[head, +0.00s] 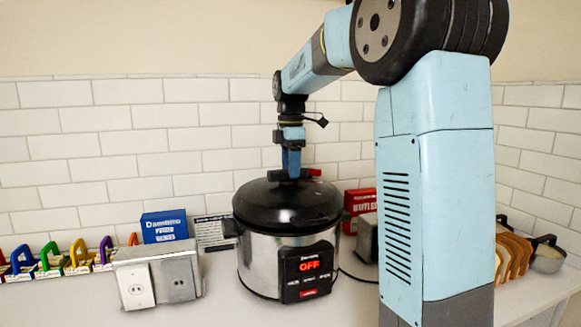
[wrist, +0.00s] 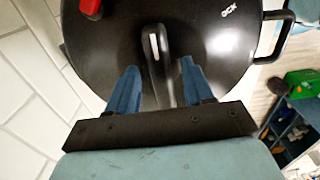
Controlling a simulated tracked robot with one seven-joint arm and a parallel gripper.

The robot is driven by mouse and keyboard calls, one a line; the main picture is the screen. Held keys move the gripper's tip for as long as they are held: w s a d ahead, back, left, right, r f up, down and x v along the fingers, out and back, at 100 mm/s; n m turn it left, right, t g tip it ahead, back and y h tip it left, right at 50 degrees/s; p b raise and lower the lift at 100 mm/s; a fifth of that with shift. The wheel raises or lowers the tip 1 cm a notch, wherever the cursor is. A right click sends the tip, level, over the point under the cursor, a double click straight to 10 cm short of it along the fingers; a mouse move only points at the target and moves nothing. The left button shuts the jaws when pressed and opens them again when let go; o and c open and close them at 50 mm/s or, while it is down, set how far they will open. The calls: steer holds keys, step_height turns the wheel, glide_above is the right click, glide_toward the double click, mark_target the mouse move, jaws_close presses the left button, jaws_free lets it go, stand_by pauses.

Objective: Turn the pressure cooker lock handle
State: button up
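The pressure cooker (head: 275,262) stands on the counter, with a steel body, a black lid (head: 250,205) and a front panel (head: 307,270) reading OFF. My gripper (head: 291,172) points down at the middle of the lid. In the wrist view, the black lock handle (wrist: 156,50) rises from the lid (wrist: 100,50) between the two blue fingers of my gripper (wrist: 159,74). The fingers are apart, with a gap on each side of the handle. A red piece (head: 314,172) shows beside the fingers; a red piece (wrist: 90,8) also shows at the wrist view's upper left.
A grey outlet box (head: 158,275) and a blue box (head: 164,227) stand left of the cooker. A red box (head: 358,203) stands behind it to the right. Bread slices (head: 512,255) and a pot (head: 547,257) are at far right. The tiled wall is close behind.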

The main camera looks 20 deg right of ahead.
step_height(320, 180, up, 14)
steer(key=shift+f, duration=0.15)
stand_by(0.7)
steer(key=s+f+m+t, duration=0.2)
steer(key=s+f+m, duration=0.7)
steer(key=s, duration=0.6)
steer(key=s+f+m+t, duration=0.3)
steer(key=s+f+m, duration=0.6)
steer(key=s, duration=0.6)
step_height(320, 180, down, 3)
steer(key=shift+a+r+t, duration=0.15)
steer(key=shift+a+t, duration=0.15)
steer(key=shift+a, duration=0.1)
steer(key=shift+c, duration=0.3)
